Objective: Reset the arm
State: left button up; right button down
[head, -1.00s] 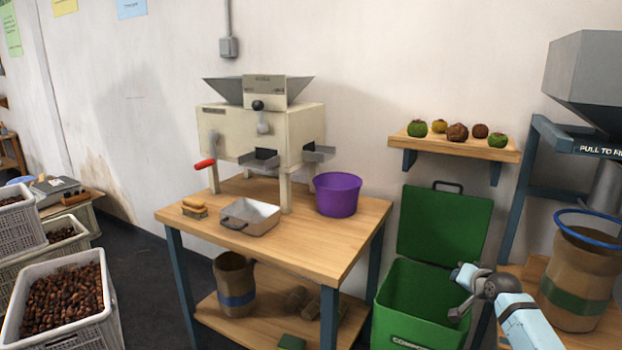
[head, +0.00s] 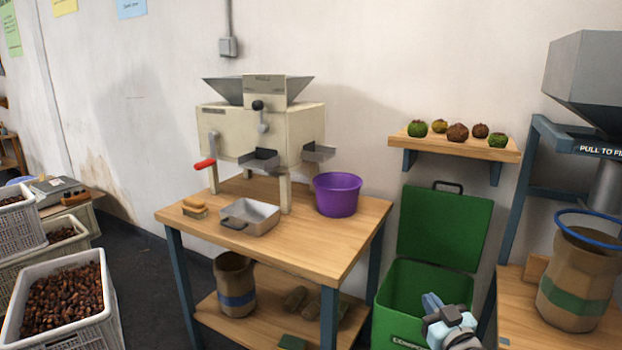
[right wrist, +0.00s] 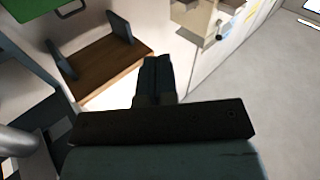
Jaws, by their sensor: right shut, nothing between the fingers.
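My right gripper (head: 432,303) shows at the lower right of the head view, in front of the open green compost bin (head: 445,230). In the right wrist view its two dark fingers (right wrist: 155,78) lie together, with nothing between them. My right arm enters from the bottom edge of the head view. My left gripper is in neither view.
A wooden table (head: 330,245) bears a cream machine (head: 290,130), a metal pan (head: 262,216) and a purple bucket (head: 338,196). A hopper (head: 590,80) stands above a sack (head: 575,290) at right. Crates of chestnuts (head: 95,330) stand at left.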

jog(key=s+a+y, duration=0.2)
jog(key=s+a, duration=0.3)
jog(key=s, duration=0.3)
jog(key=s+a+y, duration=0.1)
jog(key=s+a, duration=0.4)
jog(key=s, duration=0.3)
jog(key=s+a+r+m+g+y, duration=0.1)
jog(key=s+a+r, duration=0.15)
jog(key=s, duration=0.45)
jog(key=s+a+r+y, duration=0.1)
jog(key=s+a+r, duration=0.1)
jog(key=s+r, duration=0.35)
pick_arm(q)
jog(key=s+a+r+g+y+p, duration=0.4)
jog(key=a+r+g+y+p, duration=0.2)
jog(key=p, duration=3.2)
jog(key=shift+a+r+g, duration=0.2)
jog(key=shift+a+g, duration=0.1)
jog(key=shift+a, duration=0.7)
pick_arm(e)
jog(key=s+d+r+g+h, duration=0.4)
jog(key=s+d+g+h, duration=0.1)
jog(key=d, duration=0.3)
jog(key=shift+s+r+g+h, duration=0.25)
jog(key=shift+s+g+h, duration=0.05)
jog(key=shift+g+h, duration=0.4)
